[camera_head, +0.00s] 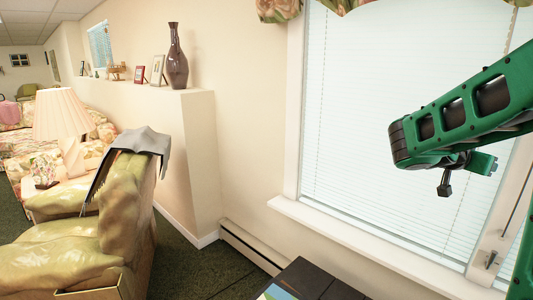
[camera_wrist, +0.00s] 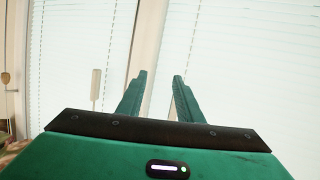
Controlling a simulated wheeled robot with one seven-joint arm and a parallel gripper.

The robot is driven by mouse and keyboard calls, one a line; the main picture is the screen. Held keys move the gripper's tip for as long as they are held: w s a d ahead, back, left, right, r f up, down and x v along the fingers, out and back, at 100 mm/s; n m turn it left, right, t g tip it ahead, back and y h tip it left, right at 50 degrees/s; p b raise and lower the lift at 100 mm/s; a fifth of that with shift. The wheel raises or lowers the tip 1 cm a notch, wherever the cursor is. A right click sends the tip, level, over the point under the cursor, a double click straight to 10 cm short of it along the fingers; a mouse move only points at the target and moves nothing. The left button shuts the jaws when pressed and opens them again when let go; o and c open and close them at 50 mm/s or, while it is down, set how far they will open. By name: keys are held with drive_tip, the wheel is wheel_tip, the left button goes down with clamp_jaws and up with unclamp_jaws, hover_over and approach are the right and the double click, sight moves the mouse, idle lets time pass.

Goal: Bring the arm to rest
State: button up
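My green arm (camera_head: 465,115) is raised and bent at the right side of the head view, in front of the window. My gripper (camera_wrist: 160,75) shows in the wrist view with its two green fingers apart and nothing between them. It faces the window with white blinds (camera_wrist: 230,60). I cannot make out the gripper's fingers in the head view.
A dark table (camera_head: 315,283) stands at the bottom centre, partly cut off. The window sill (camera_head: 370,243) runs below the blinds. A green armchair (camera_head: 125,215) with a grey throw (camera_head: 142,141) and a lamp (camera_head: 62,115) stand left. A vase (camera_head: 176,65) stands on the ledge.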

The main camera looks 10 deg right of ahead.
drive_tip(key=s+a+f+g+y, duration=0.2)
drive_tip(key=s+f+y, duration=0.2)
drive_tip(key=s+f, duration=0.45)
drive_tip(key=s+a+f+n+g+y, duration=0.1)
drive_tip(key=s+a+f+n+y, duration=0.2)
drive_tip(key=s+a, duration=0.6)
drive_tip(key=s+a+f+n+g+y, duration=0.1)
drive_tip(key=s+a+f+n+y, duration=0.3)
drive_tip(key=s+a, duration=0.5)
wheel_tip(320, 180, down, 2)
drive_tip(key=a+y, duration=0.2)
drive_tip(key=y, duration=0.1)
drive_tip(key=shift+s+a+g, duration=0.15)
drive_tip(key=shift+s+g, duration=0.25)
